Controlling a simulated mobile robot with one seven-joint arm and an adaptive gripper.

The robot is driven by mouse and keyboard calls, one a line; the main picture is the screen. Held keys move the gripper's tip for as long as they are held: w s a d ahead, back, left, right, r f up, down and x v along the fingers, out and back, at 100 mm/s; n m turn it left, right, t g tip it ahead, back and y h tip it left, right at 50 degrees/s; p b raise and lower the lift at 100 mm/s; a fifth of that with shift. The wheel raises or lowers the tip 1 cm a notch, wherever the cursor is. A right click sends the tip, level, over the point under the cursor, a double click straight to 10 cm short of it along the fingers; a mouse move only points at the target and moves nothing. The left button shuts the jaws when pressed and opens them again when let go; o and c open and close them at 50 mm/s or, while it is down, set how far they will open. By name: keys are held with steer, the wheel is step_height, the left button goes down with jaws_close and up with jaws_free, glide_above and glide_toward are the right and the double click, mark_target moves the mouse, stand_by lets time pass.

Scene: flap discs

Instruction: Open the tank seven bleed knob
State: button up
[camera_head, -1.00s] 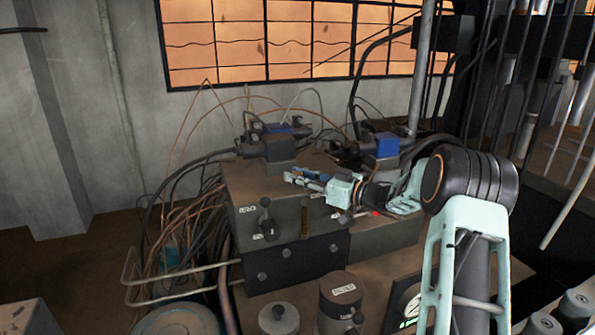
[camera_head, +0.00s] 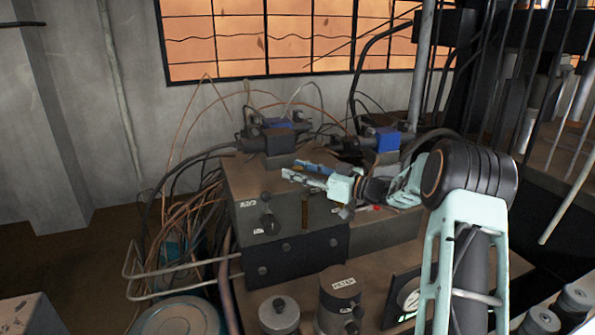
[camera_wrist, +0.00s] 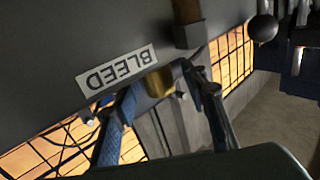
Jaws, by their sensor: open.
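A white label reading BLEED (camera_wrist: 117,70) shows upside down on a dark panel in the wrist view. Just right of it is a short brass knob (camera_wrist: 158,82). My gripper (camera_wrist: 160,84) is open, with a blue finger on the knob's left and a dark finger on its right. The knob appears between the fingertips; I cannot tell whether either touches it. In the head view my gripper (camera_head: 292,169) is over the right part of the dark valve block (camera_head: 240,185). I cannot make out the brass knob there.
A black-knobbed lever (camera_head: 267,215) and a narrow brown upright strip (camera_head: 304,214) are on the block's front. Blue-topped valves (camera_head: 385,139) with cables stand behind. A round-topped filter housing (camera_head: 340,285) and a gauge (camera_head: 407,296) stand in front. Bundled hoses crowd the left side.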

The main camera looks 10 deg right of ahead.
steer(key=v, duration=1.1)
steer(key=shift+s+d, duration=0.3)
